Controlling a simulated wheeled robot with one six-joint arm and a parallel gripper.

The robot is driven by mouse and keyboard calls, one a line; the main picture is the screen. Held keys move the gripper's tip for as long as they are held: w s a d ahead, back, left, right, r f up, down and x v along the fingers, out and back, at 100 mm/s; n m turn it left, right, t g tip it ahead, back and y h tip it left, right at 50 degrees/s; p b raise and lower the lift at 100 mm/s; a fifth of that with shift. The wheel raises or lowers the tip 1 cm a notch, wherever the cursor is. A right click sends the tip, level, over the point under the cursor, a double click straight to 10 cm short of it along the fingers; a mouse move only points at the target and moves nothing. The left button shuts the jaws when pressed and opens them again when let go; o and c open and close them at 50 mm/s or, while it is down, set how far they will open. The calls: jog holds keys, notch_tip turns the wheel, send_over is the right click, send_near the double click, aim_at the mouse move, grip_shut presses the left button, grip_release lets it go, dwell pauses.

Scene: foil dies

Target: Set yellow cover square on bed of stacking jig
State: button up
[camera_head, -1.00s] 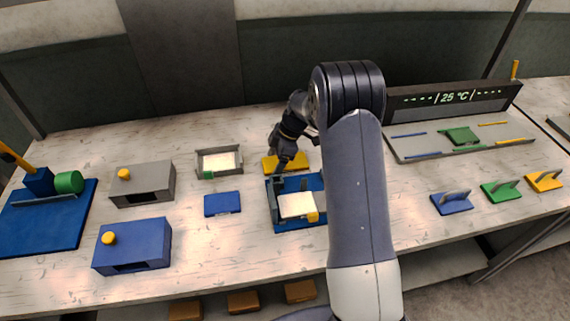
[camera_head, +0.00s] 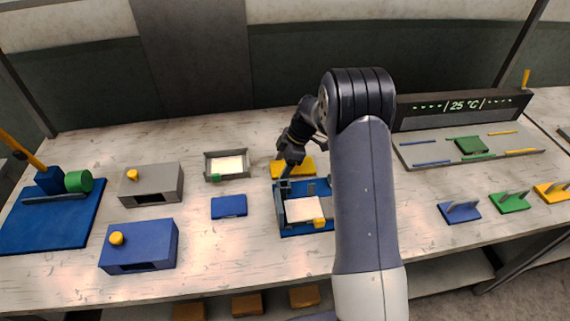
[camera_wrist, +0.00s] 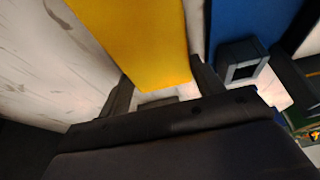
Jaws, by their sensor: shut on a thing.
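The yellow cover (camera_head: 306,168) is a flat yellow plate just behind the stacking jig. It also fills the top middle of the wrist view (camera_wrist: 135,40). My gripper (camera_head: 287,172) is shut on the cover, with one finger on each side of it in the wrist view (camera_wrist: 165,88). I cannot tell whether the cover is clear of the table. The stacking jig (camera_head: 288,230) has a blue base, grey uprights and a pale sheet (camera_head: 303,209) on its bed, with a yellow block (camera_head: 319,222) at its front. My arm hides the jig's right edge.
A grey tray (camera_head: 246,174) with a pale sheet and a blue plate (camera_head: 229,206) lie left of the jig. Grey (camera_head: 165,188) and blue (camera_head: 150,250) boxes stand further left. Handled blue (camera_head: 460,213), green (camera_head: 510,204) and yellow pieces stand at right.

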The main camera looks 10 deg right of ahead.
notch_tip(320, 180, up, 10)
jog(key=b, duration=0.3)
notch_tip(320, 180, up, 3)
jog(key=b, duration=0.2)
send_over(296, 210)
jog(key=d, duration=0.1)
notch_tip(296, 210, down, 10)
jog(key=shift+d+r, duration=0.1)
jog(key=shift+r, duration=0.05)
jog(key=shift+f, duration=0.2)
jog(key=o, duration=1.1)
jog(key=shift+r, duration=0.1)
jog(key=shift+d+r, duration=0.1)
jog(key=shift+r, duration=0.25)
jog(key=v, duration=1.1)
jog(key=shift+d+r, duration=0.15)
jog(key=shift+r, duration=0.1)
